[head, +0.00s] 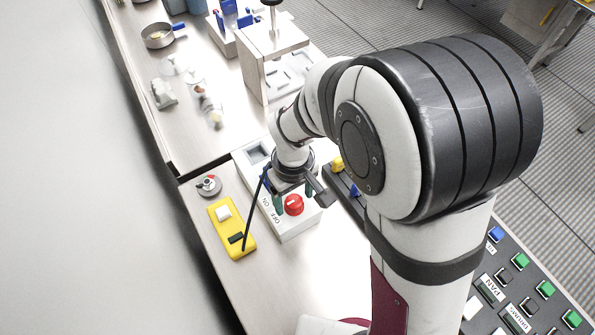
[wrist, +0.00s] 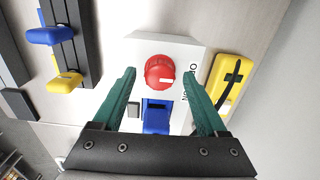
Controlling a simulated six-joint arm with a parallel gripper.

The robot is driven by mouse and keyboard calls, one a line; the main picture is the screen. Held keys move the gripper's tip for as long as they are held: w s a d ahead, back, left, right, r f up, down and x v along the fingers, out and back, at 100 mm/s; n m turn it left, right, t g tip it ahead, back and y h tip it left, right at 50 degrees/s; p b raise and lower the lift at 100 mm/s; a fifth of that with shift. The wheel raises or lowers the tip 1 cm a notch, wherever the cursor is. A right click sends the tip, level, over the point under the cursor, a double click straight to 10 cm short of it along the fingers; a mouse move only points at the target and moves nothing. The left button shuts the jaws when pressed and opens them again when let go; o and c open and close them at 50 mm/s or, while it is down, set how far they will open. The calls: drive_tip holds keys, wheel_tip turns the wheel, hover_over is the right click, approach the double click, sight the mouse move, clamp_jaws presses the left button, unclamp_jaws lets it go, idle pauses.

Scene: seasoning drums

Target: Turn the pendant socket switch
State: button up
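The switch is a round red knob (head: 294,204) with a white pointer mark, on a white box (head: 297,231) lettered ON and OFF. In the wrist view the red knob (wrist: 160,72) lies between my fingertips, its white mark pointing right. A blue socket part (wrist: 156,116) sits beside it on the same box. My gripper (head: 293,196) is open over the box, its green fingers pointing down. In the wrist view my gripper (wrist: 160,74) shows a gap on each side of the knob. I cannot tell the height of the fingertips relative to the knob.
A yellow pendant (head: 232,228) with a black cable lies left of the box. A small round dial (head: 209,186) stands behind it. Blue and yellow levers (wrist: 62,82) stand on the box's other side. A metal frame (head: 268,65) and a pan (head: 158,36) are farther back.

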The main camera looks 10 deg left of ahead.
sight(295, 201)
wheel_tip(295, 201, up, 16)
idle(0.5)
drive_tip(key=shift+f, duration=0.1)
drive_tip(key=s+d+f+m+y, duration=0.1)
drive_tip(key=s+d+f+m, duration=0.1)
drive_tip(key=s+d+m, duration=1.2)
drive_tip(key=shift+d+f+m+y, duration=0.3)
drive_tip(key=shift+m+y, duration=0.1)
